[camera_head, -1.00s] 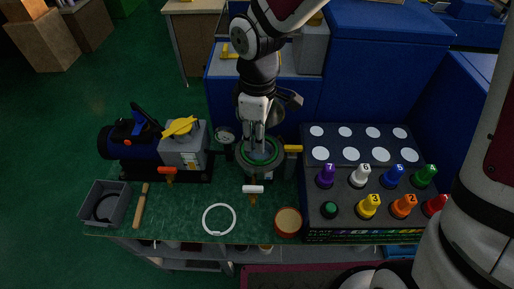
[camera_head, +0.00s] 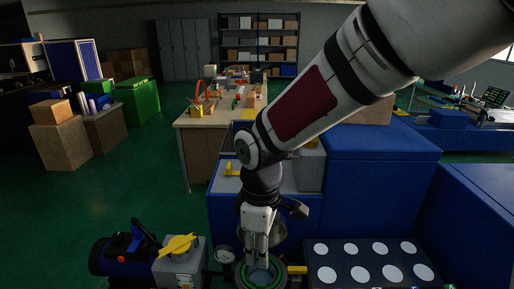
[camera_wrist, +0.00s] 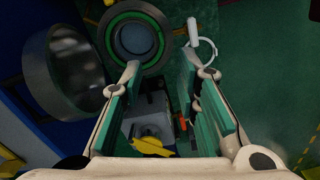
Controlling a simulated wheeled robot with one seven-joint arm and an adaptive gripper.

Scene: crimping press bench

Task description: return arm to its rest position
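My gripper (camera_head: 258,256) points down over the green-ringed round press opening (camera_head: 262,280) at the bottom of the head view. In the wrist view my gripper (camera_wrist: 160,72) has its two fingers apart, with nothing held between them. The green ring also shows in the wrist view (camera_wrist: 112,28), just beyond the fingertips; I cannot tell the exact height gap. My arm reaches down from the upper right of the head view.
A grey box with a yellow handle (camera_head: 178,245) and a gauge (camera_head: 224,255) stand left of my gripper. A dark panel with white discs (camera_head: 325,273) is at right. A blue cabinet (camera_head: 378,175) stands behind. A round metal dish (camera_wrist: 68,75) is close by my fingers.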

